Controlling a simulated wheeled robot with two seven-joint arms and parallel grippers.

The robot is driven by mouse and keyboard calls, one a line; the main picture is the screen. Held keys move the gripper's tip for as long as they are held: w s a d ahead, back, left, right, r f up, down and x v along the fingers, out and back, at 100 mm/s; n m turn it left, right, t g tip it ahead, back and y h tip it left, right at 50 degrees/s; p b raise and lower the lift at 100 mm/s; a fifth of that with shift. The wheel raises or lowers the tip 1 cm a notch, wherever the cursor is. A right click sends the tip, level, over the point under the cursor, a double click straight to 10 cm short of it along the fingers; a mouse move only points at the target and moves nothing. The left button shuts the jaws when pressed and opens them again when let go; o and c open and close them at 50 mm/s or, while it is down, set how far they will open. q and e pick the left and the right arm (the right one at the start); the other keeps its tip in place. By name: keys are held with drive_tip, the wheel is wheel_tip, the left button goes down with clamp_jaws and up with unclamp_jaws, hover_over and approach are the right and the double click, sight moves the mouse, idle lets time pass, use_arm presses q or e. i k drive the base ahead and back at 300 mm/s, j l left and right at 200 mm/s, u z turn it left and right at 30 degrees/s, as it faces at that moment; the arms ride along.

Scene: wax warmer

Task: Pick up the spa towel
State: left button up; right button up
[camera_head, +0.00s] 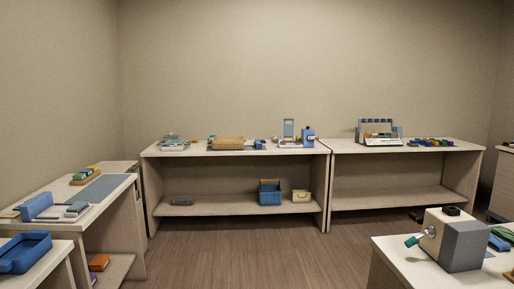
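I cannot pick out the spa towel with certainty; no item in the camera_head view is clearly a towel at this distance. Small folded or stacked-looking items lie on the left end of the back table (173,143). Blue and green pieces (500,240) lie at the right edge of the picture, partly cut off. Neither of my grippers shows in this view.
A tan basket-like item (229,143) sits on the back table. A blue basket (270,192) and a cream box (301,196) stand on its lower shelf. A white and grey machine (455,240) stands at front right. The wooden floor (250,258) between the tables is clear.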

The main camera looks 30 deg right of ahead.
sight(258, 145)
drive_tip(key=i+l+z, duration=0.45)
drive_tip(key=i, duration=0.3)
drive_tip(key=i+z, duration=0.4)
drive_tip(key=i, duration=2)
drive_tip(key=i+l+z, duration=0.15)
drive_tip(key=i, duration=0.4)
drive_tip(key=i+z, duration=0.2)
drive_tip(key=i, duration=0.3)
drive_tip(key=i+j+z, duration=0.15)
drive_tip(key=i, duration=0.4)
drive_tip(key=i+z, duration=0.2)
drive_tip(key=i, duration=0.3)
drive_tip(key=i+j+z, duration=0.15)
drive_tip(key=i, duration=0.35)
drive_tip(key=i+j+z, duration=0.2)
drive_tip(key=i, duration=0.2)
drive_tip(key=i+j+z, duration=0.2)
drive_tip(key=i, duration=0.2)
